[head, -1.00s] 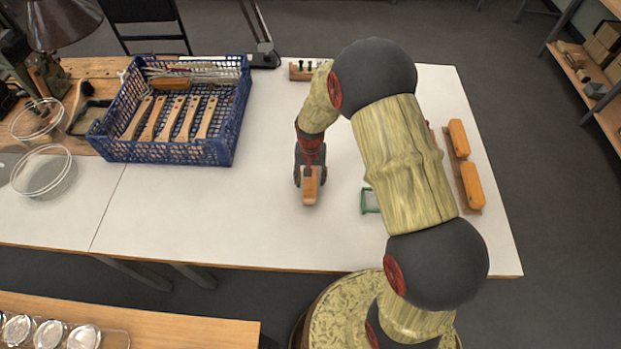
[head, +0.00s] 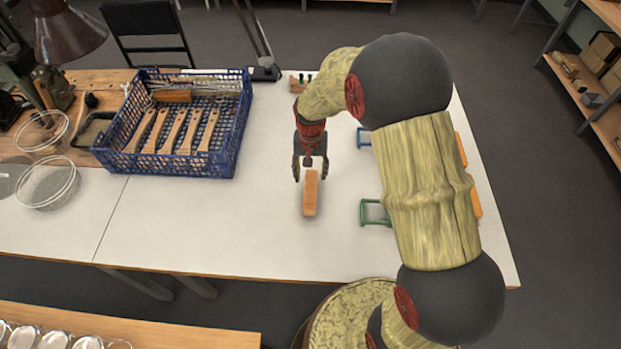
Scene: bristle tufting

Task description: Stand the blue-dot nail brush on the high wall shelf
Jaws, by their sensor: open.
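A small wooden brush block (head: 310,195) is on or just above the white table in the middle. I see no blue dot on it, so I cannot tell whether it is the blue-dot nail brush. My gripper (head: 310,174) is open at the far end of this block, its fingers spread and pointing down. I cannot tell whether a finger touches the block. Two more orange-brown blocks, one at the far right (head: 461,149) and one nearer (head: 476,204), are partly hidden behind my arm. No high wall shelf can be made out.
A blue crate (head: 228,150) with wooden-handled brushes stands left on the table. A green frame (head: 363,212) and a blue frame (head: 362,138) are right of my gripper. Glass dishes (head: 48,182) are at far left. A shelf rack (head: 575,85) stands at right. The table's front middle is clear.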

